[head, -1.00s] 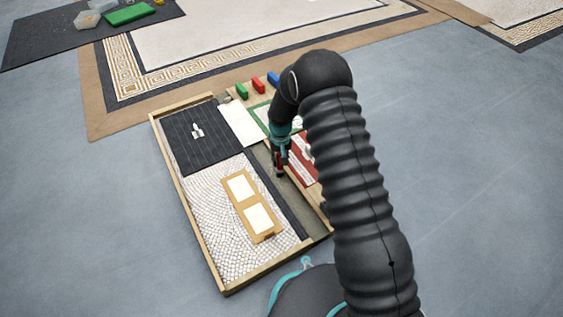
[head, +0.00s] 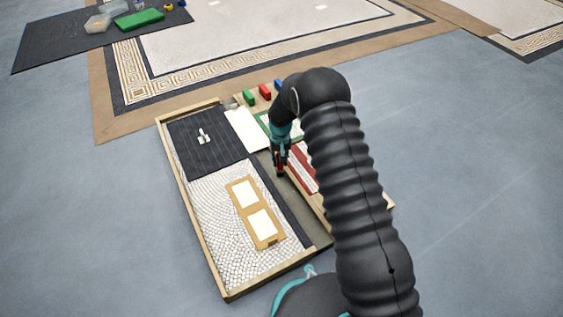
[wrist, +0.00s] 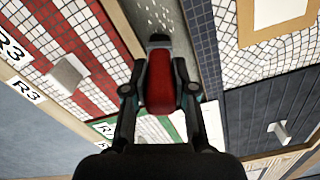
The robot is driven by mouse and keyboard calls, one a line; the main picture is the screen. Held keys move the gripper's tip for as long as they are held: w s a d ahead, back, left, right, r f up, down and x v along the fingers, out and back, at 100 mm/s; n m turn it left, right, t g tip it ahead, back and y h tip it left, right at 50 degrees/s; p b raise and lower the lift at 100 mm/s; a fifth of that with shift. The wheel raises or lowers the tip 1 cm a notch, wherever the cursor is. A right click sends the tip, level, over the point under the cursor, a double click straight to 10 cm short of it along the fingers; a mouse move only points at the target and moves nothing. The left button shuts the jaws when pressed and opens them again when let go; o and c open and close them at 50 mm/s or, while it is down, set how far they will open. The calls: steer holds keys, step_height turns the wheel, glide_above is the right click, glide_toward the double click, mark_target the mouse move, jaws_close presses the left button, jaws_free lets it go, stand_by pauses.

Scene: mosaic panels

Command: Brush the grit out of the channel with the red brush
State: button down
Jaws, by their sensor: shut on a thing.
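My gripper (head: 280,170) is shut on the red brush (wrist: 159,85), which points down at the channel. In the wrist view the red handle sits between the two fingers, with the dark brush head (wrist: 159,40) beyond it. The channel (head: 300,207) is a grey strip between the tiled mosaic panel and the red-and-white panel. It also shows in the wrist view (wrist: 181,60). Pale grit specks (wrist: 160,14) lie in the channel past the brush head. Whether the bristles touch the channel floor I cannot tell.
A tan frame with two white plates (head: 255,212) lies on the white mosaic. A dark panel (head: 190,130) with a white handle is beside it. Red, green and blue blocks (head: 264,92) stand at the far end. The wooden rim (head: 190,215) borders the panel.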

steer(key=w+a+r+p, duration=0.2)
steer(key=w+a+r, duration=0.1)
steer(key=w+r, duration=0.2)
steer(key=shift+a, duration=0.15)
stand_by(1.9)
steer(key=shift+s+a+f+b, duration=0.25)
steer(key=shift+f+b, duration=0.1)
steer(key=shift+f, duration=0.3)
steer(key=shift+s+a+f+b, duration=0.15)
steer(key=shift+a+f+b, duration=0.15)
steer(key=shift+f, duration=0.4)
steer(key=shift+s+a+f+b, duration=0.2)
steer(key=shift+f+b, duration=0.15)
steer(key=shift+f, duration=0.3)
steer(key=shift+f, duration=0.55)
stand_by(0.7)
steer(key=s+d+p, duration=0.2)
steer(key=s+d, duration=0.2)
steer(key=s, duration=0.2)
steer(key=shift+s+d, duration=0.25)
steer(key=shift+s, duration=0.05)
stand_by(1.2)
